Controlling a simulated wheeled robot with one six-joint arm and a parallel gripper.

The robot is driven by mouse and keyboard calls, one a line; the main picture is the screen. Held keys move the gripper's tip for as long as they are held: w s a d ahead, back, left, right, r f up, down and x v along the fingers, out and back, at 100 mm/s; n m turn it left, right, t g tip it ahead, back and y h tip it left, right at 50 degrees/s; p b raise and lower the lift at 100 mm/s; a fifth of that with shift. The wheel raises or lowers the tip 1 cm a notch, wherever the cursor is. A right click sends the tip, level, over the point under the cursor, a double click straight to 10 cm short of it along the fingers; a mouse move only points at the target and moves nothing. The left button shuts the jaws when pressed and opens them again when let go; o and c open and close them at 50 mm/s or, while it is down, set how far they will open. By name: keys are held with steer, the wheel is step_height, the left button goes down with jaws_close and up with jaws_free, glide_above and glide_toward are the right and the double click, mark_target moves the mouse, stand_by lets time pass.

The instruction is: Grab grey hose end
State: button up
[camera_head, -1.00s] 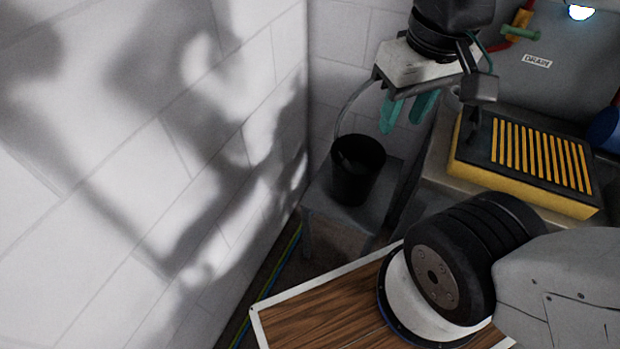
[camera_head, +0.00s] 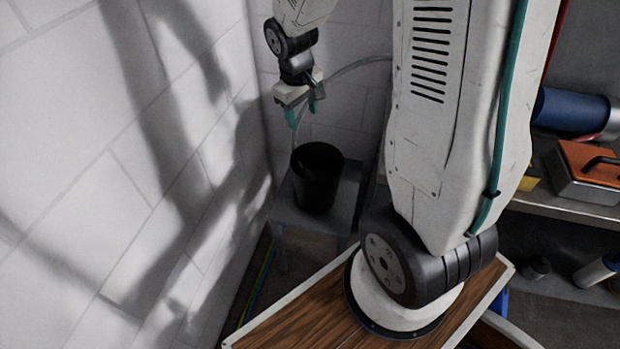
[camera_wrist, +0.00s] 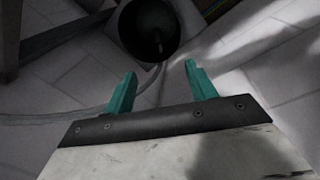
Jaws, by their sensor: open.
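The grey hose (camera_head: 358,65) arcs from behind my arm toward my gripper and down to the black bucket (camera_head: 318,180). In the wrist view the hose (camera_wrist: 62,119) comes in from the left and bends up over the bucket's rim (camera_wrist: 122,35). A grey end piece (camera_wrist: 158,42) shows inside the bucket. My gripper (camera_head: 303,112) is above the bucket, teal fingers pointing down. In the wrist view my gripper (camera_wrist: 160,76) is open and empty, with the hose's bend showing between the fingertips. I cannot tell its depth from them.
The bucket stands on a grey stand (camera_head: 345,205) near the white block wall (camera_head: 90,200) on the left. At the right a metal shelf (camera_head: 560,208) holds a blue cylinder (camera_head: 570,110) and an orange-topped box (camera_head: 590,165). My arm hides the middle.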

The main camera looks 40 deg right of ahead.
steer(key=n, duration=0.1)
glide_toward(312, 176)
steer(key=shift+n+y, duration=0.3)
steer(key=shift+n, duration=0.1)
steer(key=f, duration=0.3)
steer(key=d+f, duration=0.1)
steer(key=f, duration=0.7)
steer(key=shift+w+d, duration=0.15)
steer(key=shift+d, duration=0.05)
steer(key=c, duration=1.2)
steer(key=shift+r, duration=0.15)
step_height(312, 176, up, 18)
steer(key=shift+f, duration=0.1)
